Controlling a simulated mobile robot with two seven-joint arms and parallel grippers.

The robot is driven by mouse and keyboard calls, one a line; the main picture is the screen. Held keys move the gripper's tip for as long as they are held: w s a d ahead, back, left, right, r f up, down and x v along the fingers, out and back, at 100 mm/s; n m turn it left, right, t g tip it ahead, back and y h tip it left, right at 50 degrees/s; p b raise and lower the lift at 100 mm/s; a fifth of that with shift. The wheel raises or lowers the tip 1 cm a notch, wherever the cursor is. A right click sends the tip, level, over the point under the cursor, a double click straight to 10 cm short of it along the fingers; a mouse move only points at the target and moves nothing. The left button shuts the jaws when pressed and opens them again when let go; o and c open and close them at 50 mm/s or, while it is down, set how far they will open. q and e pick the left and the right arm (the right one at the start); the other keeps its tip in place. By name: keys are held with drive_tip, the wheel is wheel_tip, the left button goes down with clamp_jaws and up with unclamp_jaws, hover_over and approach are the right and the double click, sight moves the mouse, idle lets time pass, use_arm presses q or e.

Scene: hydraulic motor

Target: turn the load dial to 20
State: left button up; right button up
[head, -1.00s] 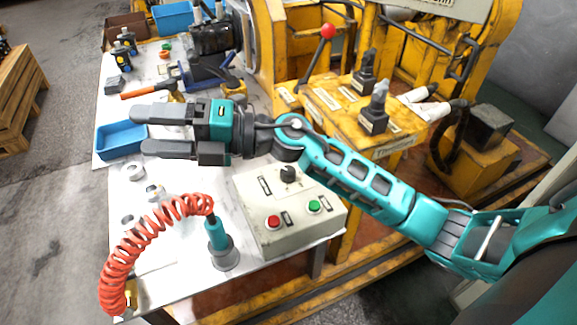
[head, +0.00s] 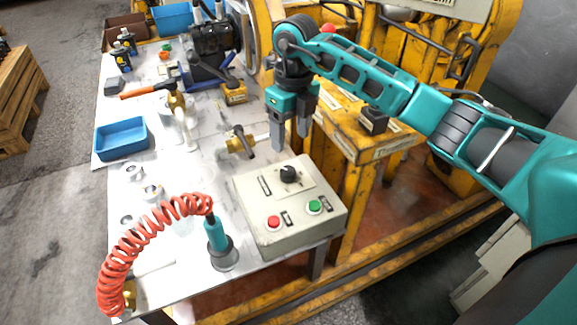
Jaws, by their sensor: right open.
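The load dial looks to be the black knob (head: 288,174) on top of the beige control box (head: 262,226) at the near right of the table. Its labels and setting are too small to read. The box also carries a red button (head: 273,222) and a green button (head: 314,206). My right gripper (head: 291,146) is open and empty, with its fingers pointing down. In the picture it is just above the knob and apart from it, behind the box. My left gripper is not in view.
A brass valve fitting (head: 238,143) lies close to the left of my right gripper. The teal tool (head: 218,238) with a red coiled hose (head: 135,240) stands left of the box. A blue tray (head: 121,138) sits at the left edge. Yellow machinery (head: 365,150) stands at right.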

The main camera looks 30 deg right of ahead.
sight(288, 170)
drive_tip(key=f, duration=0.9)
drive_tip(key=shift+s+a+f+b, duration=0.1)
drive_tip(key=shift+a+f+b, duration=0.2)
drive_tip(key=shift+f, duration=0.1)
drive_tip(key=c, duration=1.1)
drive_tip(key=shift+o, duration=0.2)
